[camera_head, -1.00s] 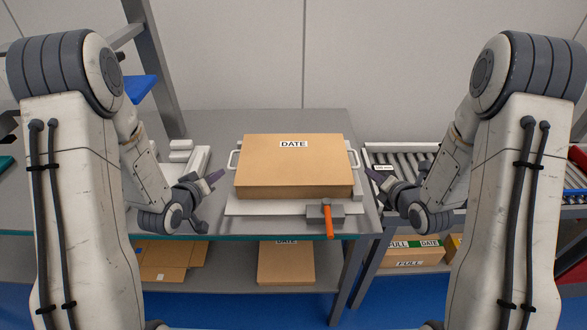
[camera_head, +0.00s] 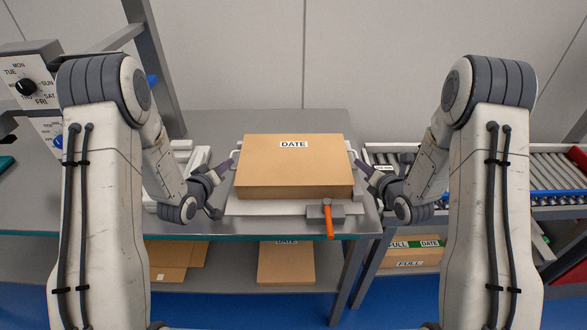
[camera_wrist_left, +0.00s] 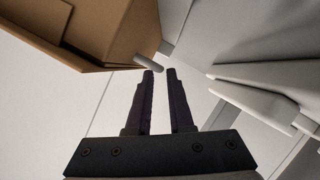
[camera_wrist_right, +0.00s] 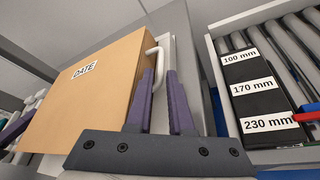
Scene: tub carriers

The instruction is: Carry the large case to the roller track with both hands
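The large case (camera_head: 293,165) is a brown box labelled DATE, lying on a pale board on the grey table, with a white handle on each side. My left gripper (camera_head: 226,164) is beside its left handle; in the left wrist view the open fingers (camera_wrist_left: 160,75) have a gap between them, with the handle end (camera_wrist_left: 148,63) just beyond the tips. My right gripper (camera_head: 364,168) is at the right handle; in the right wrist view its open fingers (camera_wrist_right: 163,75) have the white handle (camera_wrist_right: 156,52) at their tips. Whether either handle lies between the fingers is unclear.
The roller track (camera_head: 400,158) is at the right, beside the table. A block with an orange handle (camera_head: 328,220) sits at the board's front edge. A black size gauge (camera_wrist_right: 255,90) lies by the rollers. More boxes (camera_head: 286,262) are on the shelf below.

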